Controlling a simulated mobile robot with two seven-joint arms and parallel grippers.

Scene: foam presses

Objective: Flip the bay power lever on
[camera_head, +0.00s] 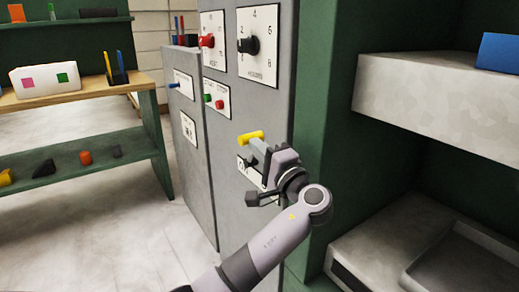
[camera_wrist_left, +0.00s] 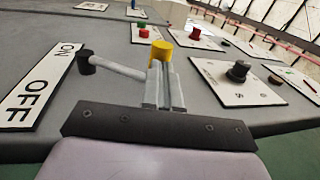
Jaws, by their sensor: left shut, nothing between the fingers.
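The bay power lever shows in the left wrist view as a grey rod (camera_wrist_left: 118,68) on a black pivot (camera_wrist_left: 86,62), with a yellow knob (camera_wrist_left: 161,50) at its end. The yellow knob (camera_head: 251,136) also shows in the head view, on the side of the grey cabinet. A white plate marked ON and OFF (camera_wrist_left: 40,88) lies beside the pivot in the left wrist view. My left gripper (camera_wrist_left: 162,74) is shut and empty, its fingertips right at the knob end of the rod; it also shows in the head view (camera_head: 259,146). I cannot tell whether they touch. My right gripper is not in view.
The grey cabinet (camera_head: 225,150) carries a red knob (camera_head: 207,41), a black numbered dial (camera_head: 249,45), and green and red buttons (camera_head: 213,101). A green shelf (camera_head: 95,152) with small items stands left. A press with a pale block (camera_head: 440,100) stands right.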

